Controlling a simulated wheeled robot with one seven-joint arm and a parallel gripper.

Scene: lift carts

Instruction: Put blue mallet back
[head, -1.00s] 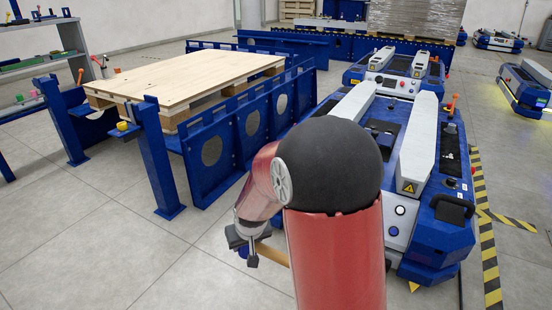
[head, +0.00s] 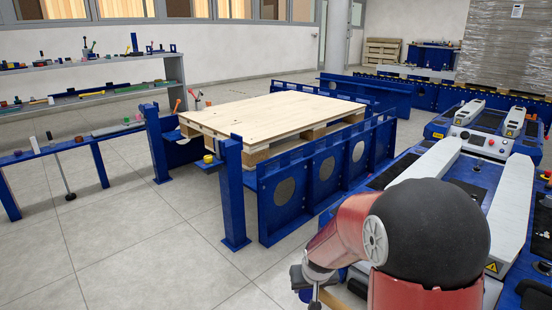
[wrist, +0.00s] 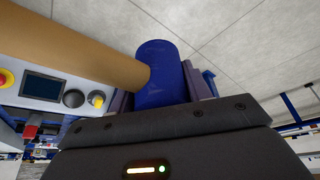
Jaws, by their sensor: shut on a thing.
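The blue mallet has a blue cylindrical head (wrist: 162,75) and a thick tan handle (wrist: 85,50) that runs to the upper left in the wrist view. My gripper (wrist: 160,88) is shut on the mallet, with a finger on each side of the blue head. In the head view my gripper (head: 312,285) is low, above the floor beside a blue lift cart. Only a small part of the mallet shows there, with the handle's tan edge (head: 333,301) below the gripper.
A grey shelf (head: 90,97) with tools stands at the left. A blue bench (head: 75,146) with small items is in front of it. A wooden pallet (head: 275,111) rests on a blue frame in the middle. Carts (head: 513,200) fill the right. Floor (head: 130,240) at the front left is clear.

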